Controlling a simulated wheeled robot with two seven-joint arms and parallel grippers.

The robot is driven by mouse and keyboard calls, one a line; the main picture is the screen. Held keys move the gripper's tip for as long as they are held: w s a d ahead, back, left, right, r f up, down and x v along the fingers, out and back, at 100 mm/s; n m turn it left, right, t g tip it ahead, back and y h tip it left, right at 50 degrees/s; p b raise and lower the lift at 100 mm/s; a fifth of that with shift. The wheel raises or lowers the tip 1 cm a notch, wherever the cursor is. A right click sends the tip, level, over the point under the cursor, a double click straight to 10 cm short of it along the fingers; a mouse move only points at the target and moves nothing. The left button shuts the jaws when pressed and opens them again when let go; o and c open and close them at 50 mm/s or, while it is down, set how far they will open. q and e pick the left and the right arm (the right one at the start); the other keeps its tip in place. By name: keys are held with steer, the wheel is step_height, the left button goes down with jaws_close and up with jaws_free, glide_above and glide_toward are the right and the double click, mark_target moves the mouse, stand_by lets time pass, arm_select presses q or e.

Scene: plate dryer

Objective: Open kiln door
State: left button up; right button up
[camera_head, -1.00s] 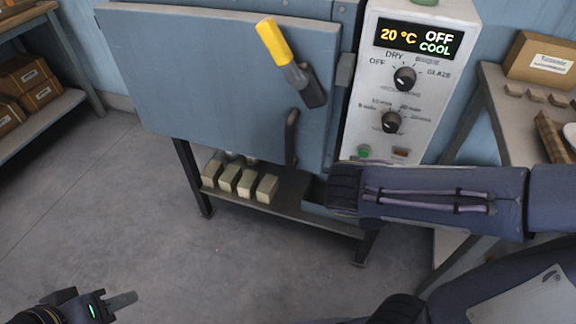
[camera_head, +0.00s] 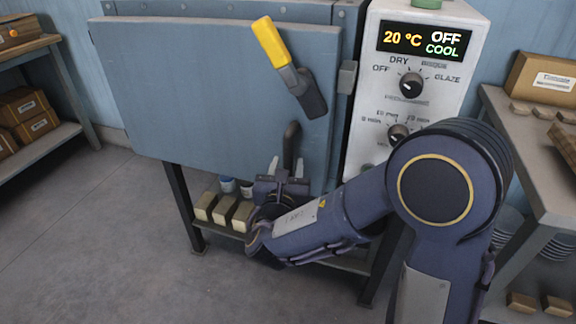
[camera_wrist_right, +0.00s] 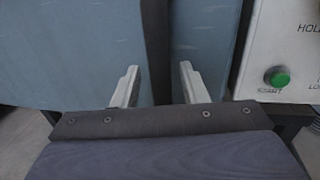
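The kiln's blue-grey door (camera_head: 190,90) fills the centre left of the head view and appears closed against the kiln. A latch lever with a yellow grip (camera_head: 270,42) sits tilted on its upper right part. A dark upright pull handle (camera_head: 291,140) is lower down, near the right edge. My right gripper (camera_head: 285,172) is at the lower part of this handle. In the right wrist view, its two pale fingers (camera_wrist_right: 158,85) are spread, with the dark handle (camera_wrist_right: 157,45) between them and gaps on both sides. My left gripper is out of view.
The control panel (camera_head: 450,95) right of the door reads 20 °C, OFF, COOL. Pale blocks (camera_head: 223,210) and small jars stand on the shelf under the kiln. A right table (camera_head: 530,170) carries a box (camera_head: 545,75). The floor (camera_head: 110,240) at left is clear.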

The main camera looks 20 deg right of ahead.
steer(key=shift+w+d, duration=0.3)
steer(key=shift+w, duration=0.2)
jaws_close()
